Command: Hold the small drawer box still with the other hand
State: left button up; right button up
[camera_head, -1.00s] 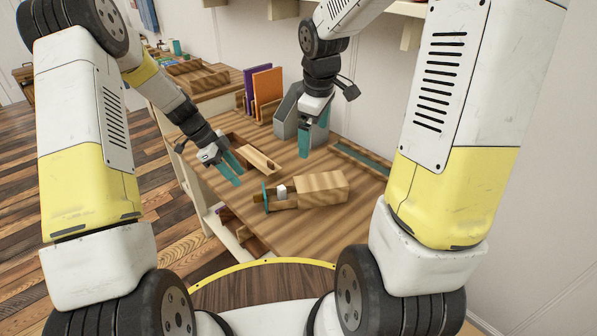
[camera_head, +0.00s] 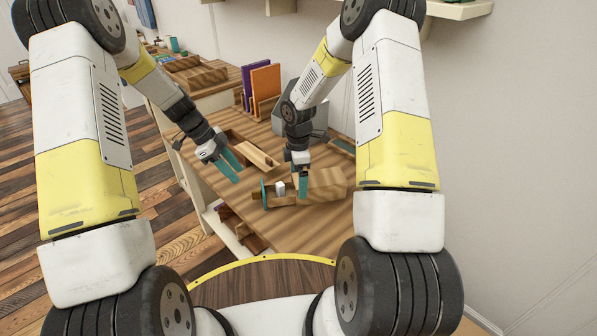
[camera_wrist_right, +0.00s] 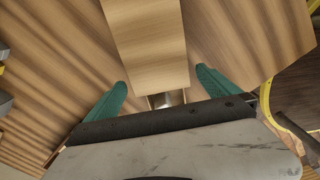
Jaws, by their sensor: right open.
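The small drawer box (camera_head: 328,184) is light wood and lies on the plank desk. Its drawer stands pulled out to the left, with a teal front (camera_head: 264,194) and a small white block (camera_head: 280,188) in it. My right gripper (camera_head: 303,188) is open, pointing down over the box's drawer end. In the right wrist view the box (camera_wrist_right: 145,45) shows between and beyond the two teal fingers (camera_wrist_right: 160,77), with visible room on both sides. My left gripper (camera_head: 230,166) is open and empty, above the desk to the left of the drawer.
A long wooden piece (camera_head: 256,154) lies beside my left gripper. Behind stand an orange book (camera_head: 265,82), a purple book (camera_head: 248,88) and a grey holder (camera_head: 287,122), partly hidden by my right arm. The desk front is clear (camera_head: 290,235).

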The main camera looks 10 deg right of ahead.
jog(key=shift+f, duration=2.2)
jog(key=c, duration=1.7)
jog(key=shift+c, duration=0.2)
